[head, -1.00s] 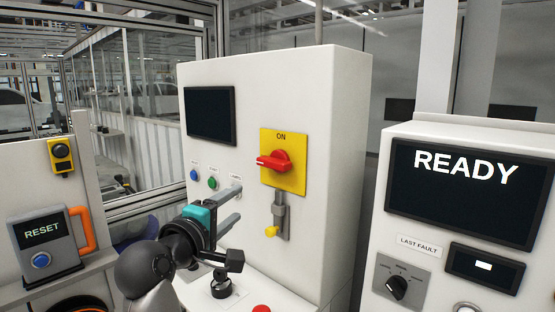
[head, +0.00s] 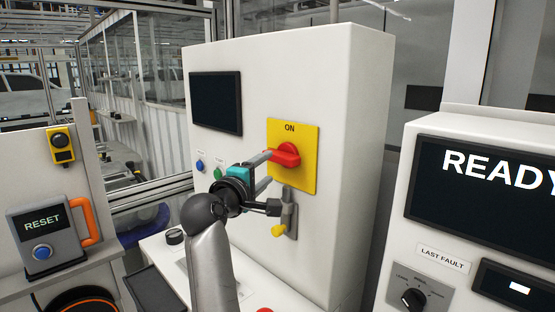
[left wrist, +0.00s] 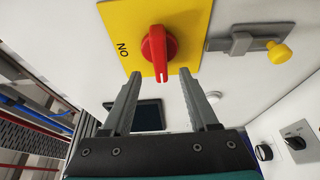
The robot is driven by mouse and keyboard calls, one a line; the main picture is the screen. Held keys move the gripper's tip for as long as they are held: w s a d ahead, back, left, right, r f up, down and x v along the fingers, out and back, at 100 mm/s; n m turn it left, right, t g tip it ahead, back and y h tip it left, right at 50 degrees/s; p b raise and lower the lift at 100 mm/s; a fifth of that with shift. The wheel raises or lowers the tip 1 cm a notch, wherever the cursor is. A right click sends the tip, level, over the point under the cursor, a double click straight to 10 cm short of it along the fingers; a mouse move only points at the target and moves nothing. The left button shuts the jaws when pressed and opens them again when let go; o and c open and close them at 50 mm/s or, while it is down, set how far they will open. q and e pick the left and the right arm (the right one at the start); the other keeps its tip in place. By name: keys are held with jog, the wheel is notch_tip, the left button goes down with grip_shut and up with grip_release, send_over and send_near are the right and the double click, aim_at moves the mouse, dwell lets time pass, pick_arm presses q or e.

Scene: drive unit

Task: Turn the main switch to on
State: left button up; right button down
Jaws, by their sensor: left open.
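The main switch (head: 288,154) is a red rotary handle on a yellow plate (head: 305,175) marked ON at the top, on the white cabinet's front. Its handle lies sideways, pointing left in the head view, not up at ON. In the left wrist view the red handle (left wrist: 157,50) points down the picture toward my gripper. My left gripper (head: 268,170) is open at the handle's left end, and a finger hides part of it. In the left wrist view the fingertips (left wrist: 163,78) lie on either side of the handle's end; no contact is clear. My right gripper is not in view.
A grey latch with a yellow knob (head: 279,230) sits just below the switch plate. Blue and green buttons (head: 218,174) are on the left under a dark screen (head: 216,102). A READY console (head: 440,240) stands at right, a RESET box (head: 42,240) at left.

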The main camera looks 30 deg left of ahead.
aim_at(277, 160)
pick_arm(q)
jog(key=shift+w+a, duration=0.15)
jog(key=shift+w, duration=1.7)
jog(key=shift+w+a, duration=0.1)
jog(key=shift+w, duration=1.75)
grip_shut()
